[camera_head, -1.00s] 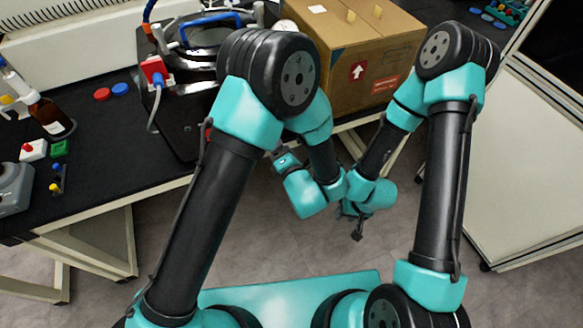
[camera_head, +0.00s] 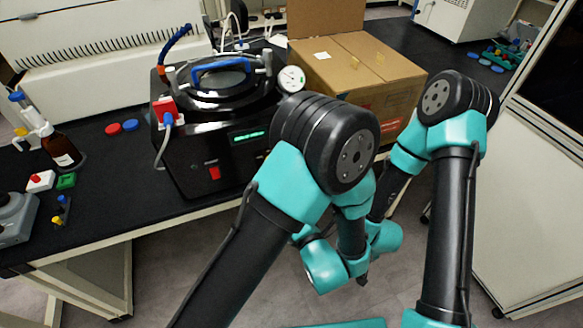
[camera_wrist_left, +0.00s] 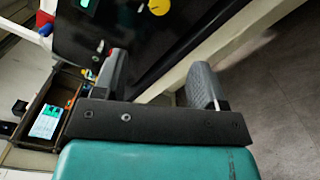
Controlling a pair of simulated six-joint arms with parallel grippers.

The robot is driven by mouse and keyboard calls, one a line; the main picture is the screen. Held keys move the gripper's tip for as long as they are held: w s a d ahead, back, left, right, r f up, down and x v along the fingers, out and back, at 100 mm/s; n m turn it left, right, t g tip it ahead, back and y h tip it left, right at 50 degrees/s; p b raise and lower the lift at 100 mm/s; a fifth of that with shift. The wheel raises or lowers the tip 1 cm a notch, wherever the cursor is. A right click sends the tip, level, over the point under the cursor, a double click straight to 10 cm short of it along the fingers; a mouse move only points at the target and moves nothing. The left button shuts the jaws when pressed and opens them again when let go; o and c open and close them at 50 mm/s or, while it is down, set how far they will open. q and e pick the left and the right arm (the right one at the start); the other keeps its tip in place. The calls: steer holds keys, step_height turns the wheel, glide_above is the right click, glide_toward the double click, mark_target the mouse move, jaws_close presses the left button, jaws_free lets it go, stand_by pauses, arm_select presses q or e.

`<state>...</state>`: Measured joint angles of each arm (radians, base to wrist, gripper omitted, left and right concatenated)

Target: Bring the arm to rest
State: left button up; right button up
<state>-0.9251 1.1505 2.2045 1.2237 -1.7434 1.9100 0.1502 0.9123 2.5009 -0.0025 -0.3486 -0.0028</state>
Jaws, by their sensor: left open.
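My left arm (camera_head: 297,185) reaches in from the left, bent at its black elbow, with its teal wrist (camera_head: 322,265) low over the floor in front of the bench. In the left wrist view my left gripper (camera_wrist_left: 159,82) has its two grey fingers wide apart with nothing between them. My right arm (camera_head: 449,215) is bent too, and its teal wrist (camera_head: 384,237) is close to the left wrist; I cannot tell if they touch. The right gripper is mostly hidden behind the left wrist, with only a small dark tip (camera_head: 363,280) showing.
The black freeze dryer (camera_head: 213,178) with a blue-handled lid stands on the bench behind the left arm. A cardboard box (camera_head: 345,75) is to its right. A white cabinet (camera_head: 530,190) stands at right.

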arm_select(q)
steer(key=w+a+f+m+g+h, duration=0.2)
steer(key=w+a+f+m+g, duration=0.15)
steer(key=a+f+m, duration=0.3)
steer(key=w+a+f+m+g+h, duration=0.3)
steer(key=a+f+m+g, duration=0.25)
steer(key=a+f, duration=0.25)
steer(key=s+a+f+m+g+h, duration=0.2)
steer(key=s+a+f+m+g, duration=0.1)
steer(key=s+a+m, duration=0.3)
steer(key=s+a+f+m+g+h, duration=0.1)
steer(key=s+a+f+m+g, duration=0.2)
steer(key=s+a+m, duration=0.3)
steer(key=shift+s+a+f+m+g+h, duration=0.25)
steer(key=shift+a+f+m+g+h, duration=0.25)
steer(key=shift+g, duration=0.3)
